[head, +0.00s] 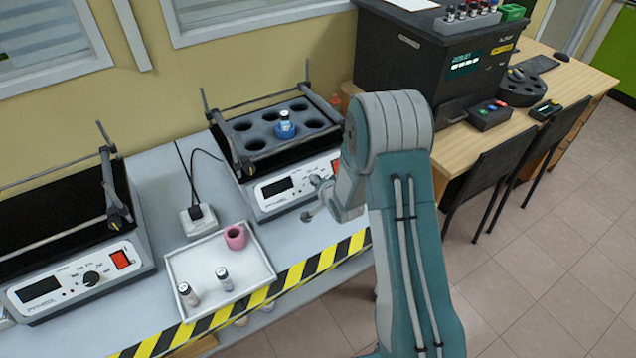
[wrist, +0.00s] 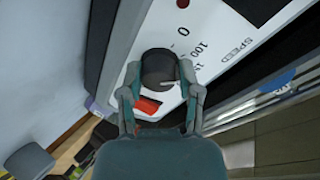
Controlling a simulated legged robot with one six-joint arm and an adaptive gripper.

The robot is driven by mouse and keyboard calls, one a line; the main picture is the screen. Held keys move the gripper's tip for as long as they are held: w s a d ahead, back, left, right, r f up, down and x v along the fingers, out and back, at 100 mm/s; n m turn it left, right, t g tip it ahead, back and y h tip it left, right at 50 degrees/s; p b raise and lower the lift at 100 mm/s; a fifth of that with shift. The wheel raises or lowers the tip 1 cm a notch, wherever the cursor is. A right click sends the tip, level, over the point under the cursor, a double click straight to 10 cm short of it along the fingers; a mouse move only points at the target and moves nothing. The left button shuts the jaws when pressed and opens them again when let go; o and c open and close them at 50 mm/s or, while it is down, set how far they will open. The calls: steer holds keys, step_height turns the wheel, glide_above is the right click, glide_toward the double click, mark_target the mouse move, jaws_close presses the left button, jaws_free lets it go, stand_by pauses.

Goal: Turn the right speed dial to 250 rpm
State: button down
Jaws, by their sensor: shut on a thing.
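The right speed dial (wrist: 158,66) is a round black knob on the white front panel of the right shaker. In the wrist view my gripper (wrist: 158,76) is shut on it, one finger on each side. A thin pale mark shows on the knob's lower right edge. Printed "0", "100" and the word "SPEED" show beside it; the other numbers are partly hidden, so I cannot read the setting. In the head view my gripper (head: 318,190) is at the panel of the right shaker (head: 262,205), largely covering the dial. The dark display (head: 278,187) shows no readable number.
A red switch (wrist: 147,105) sits close to the dial, between my fingers. The left shaker (head: 70,285) has its own dial (head: 91,279). A white tray (head: 235,297) with two vials and a pink ring stands in front.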

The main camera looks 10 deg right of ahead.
steer(key=m, duration=0.4)
steer(key=shift+m+g, duration=0.3)
steer(key=m, duration=0.4)
steer(key=shift+d+g, duration=0.1)
steer(key=shift+g, duration=0.2)
steer(key=m, duration=0.4)
steer(key=shift+f+m+y, duration=0.15)
steer(key=shift+m+y, duration=0.15)
steer(key=m, duration=0.4)
steer(key=shift+f+g+y, duration=0.1)
steer(key=shift+g+y, duration=0.3)
steer(key=shift+s+m, duration=0.1)
steer(key=shift+m, duration=0.2)
steer(key=shift+c, duration=1.5)
jaws_free()
steer(key=shift+w, duration=0.2)
